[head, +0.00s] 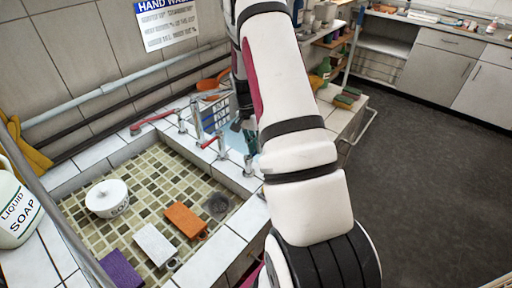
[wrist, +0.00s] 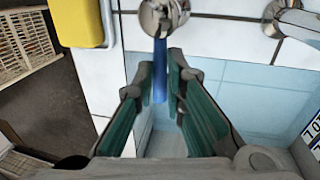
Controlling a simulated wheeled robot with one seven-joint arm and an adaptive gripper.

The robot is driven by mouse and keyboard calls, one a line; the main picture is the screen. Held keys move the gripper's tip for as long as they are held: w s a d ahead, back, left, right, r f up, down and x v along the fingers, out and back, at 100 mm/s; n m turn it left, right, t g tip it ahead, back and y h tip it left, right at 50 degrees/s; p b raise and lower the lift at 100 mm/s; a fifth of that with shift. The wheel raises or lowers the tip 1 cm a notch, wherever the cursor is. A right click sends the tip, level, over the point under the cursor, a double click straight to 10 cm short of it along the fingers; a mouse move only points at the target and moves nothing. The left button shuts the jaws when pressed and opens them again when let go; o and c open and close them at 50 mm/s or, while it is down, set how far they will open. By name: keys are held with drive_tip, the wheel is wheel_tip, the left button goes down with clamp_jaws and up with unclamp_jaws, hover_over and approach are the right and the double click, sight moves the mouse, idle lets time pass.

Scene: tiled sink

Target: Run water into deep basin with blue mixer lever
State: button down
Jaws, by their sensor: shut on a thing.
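The blue mixer lever (wrist: 160,75) hangs from a chrome tap body (wrist: 159,14) in the wrist view. My gripper (wrist: 161,72) has its green-padded fingers on either side of the lever, shut on it near the fingertips. The deep basin (wrist: 235,95) shows pale blue behind and to the right of the fingers; I cannot tell whether water is running. In the head view my gripper (head: 246,133) is low beyond the tiled sink, partly hidden by my arm. The blue lever is hidden there.
That basin holds a white pot (head: 107,197) and an orange block (head: 186,219). A yellow object (wrist: 82,22) is at the wrist view's upper left.

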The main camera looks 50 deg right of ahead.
drive_tip(key=c, duration=1.7)
unclamp_jaws()
drive_tip(key=shift+o, duration=0.2)
wheel_tip(320, 180, up, 12)
drive_tip(key=w, duration=0.2)
drive_tip(key=shift+w, duration=0.2)
drive_tip(key=shift+a+f, duration=0.1)
